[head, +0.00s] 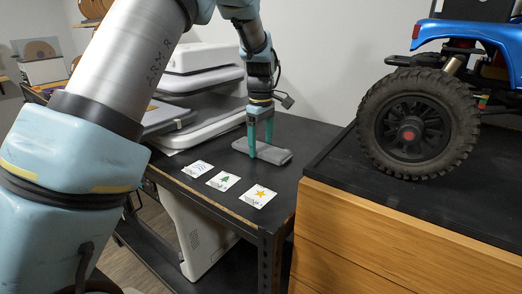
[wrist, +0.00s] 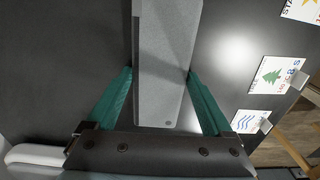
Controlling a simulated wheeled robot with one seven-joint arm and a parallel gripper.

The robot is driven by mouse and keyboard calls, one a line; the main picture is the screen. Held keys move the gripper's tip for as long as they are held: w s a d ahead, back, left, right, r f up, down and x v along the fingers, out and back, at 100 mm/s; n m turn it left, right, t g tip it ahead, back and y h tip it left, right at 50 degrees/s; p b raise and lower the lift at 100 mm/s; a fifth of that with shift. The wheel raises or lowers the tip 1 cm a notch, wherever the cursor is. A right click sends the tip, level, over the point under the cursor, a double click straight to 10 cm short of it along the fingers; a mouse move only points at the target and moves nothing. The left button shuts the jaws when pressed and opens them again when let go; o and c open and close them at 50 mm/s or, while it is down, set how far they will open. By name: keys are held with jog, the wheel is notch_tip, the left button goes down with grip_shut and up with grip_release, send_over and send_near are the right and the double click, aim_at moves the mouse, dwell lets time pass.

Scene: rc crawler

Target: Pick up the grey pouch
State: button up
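The grey pouch (head: 277,156) lies flat on the black table, long and narrow. It fills the middle of the wrist view (wrist: 164,60), running from the top edge down toward my gripper's palm. My gripper (head: 260,148) points down over the pouch. In the wrist view its two teal fingers (wrist: 160,72) stand apart, one along each long side of the pouch, with the tips very near its edges. I cannot tell whether they touch it. The pouch looks to rest on the table.
Three cards, with waves (head: 197,168), a tree (head: 223,181) and a star (head: 258,196), lie near the table's front edge. Stacked white and grey cases (head: 200,85) stand behind left. A wooden cabinet (head: 390,240) with a blue crawler (head: 470,35) stands close on the right.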

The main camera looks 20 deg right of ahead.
jog(key=c, duration=0.9)
